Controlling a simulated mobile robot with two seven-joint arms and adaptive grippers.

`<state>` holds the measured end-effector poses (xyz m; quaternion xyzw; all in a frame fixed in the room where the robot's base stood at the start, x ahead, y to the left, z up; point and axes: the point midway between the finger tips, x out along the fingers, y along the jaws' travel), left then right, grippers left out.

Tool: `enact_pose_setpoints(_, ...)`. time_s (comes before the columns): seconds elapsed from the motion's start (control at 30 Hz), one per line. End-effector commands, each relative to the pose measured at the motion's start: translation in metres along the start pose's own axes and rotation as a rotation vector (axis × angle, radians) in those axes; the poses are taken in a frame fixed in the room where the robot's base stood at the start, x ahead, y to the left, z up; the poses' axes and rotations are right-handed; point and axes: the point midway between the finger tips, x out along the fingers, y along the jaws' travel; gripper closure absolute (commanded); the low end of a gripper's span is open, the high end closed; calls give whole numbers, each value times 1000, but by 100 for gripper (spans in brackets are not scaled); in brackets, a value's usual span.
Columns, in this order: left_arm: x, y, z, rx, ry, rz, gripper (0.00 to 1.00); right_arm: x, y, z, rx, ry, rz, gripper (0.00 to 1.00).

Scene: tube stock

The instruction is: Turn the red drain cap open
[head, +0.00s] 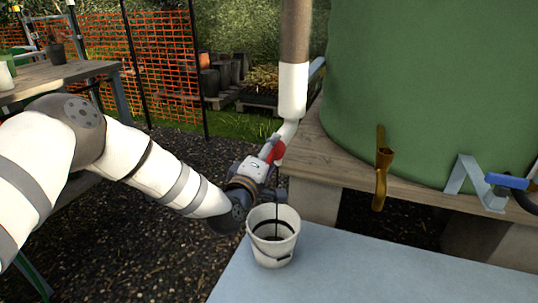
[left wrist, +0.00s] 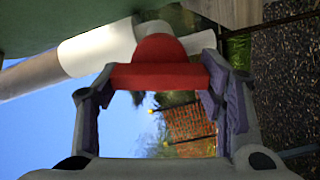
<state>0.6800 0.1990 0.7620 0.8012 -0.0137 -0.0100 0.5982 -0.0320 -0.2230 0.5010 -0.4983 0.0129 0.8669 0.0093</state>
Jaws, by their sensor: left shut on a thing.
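The red drain cap (head: 278,150) is at the lower end of the white pipe (head: 293,92), beside the wooden stand. My left gripper (head: 268,153) reaches it from the lower left. In the left wrist view the cap (left wrist: 155,76) has a rounded body and a wide red bar. The fingers of my left gripper (left wrist: 158,90) lie against the two ends of this bar, so it is shut on the cap. The arm hides part of the cap in the head view. My right gripper does not show.
A white bucket (head: 274,248) stands on the pale blue tabletop (head: 380,275), just below my left wrist. A green tank (head: 430,80) sits on the wooden stand (head: 330,165) at right. A brass tap (head: 381,175) and a blue-handled valve (head: 507,181) stick out there.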

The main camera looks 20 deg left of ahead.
Motion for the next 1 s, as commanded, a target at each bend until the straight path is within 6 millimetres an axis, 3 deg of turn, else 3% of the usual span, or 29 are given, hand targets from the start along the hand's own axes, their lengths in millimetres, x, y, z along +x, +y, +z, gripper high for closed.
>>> enact_pose_setpoints(0.6,0,0,1,-39,-3,-1,65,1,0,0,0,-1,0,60)
enact_pose_setpoints(0.63,0,0,1,-39,-3,-1,35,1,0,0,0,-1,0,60)
enact_pose_setpoints(0.7,0,0,1,-38,-2,-1,19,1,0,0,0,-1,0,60)
enact_pose_setpoints(1.0,0,0,0,-38,-1,-1,17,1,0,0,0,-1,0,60)
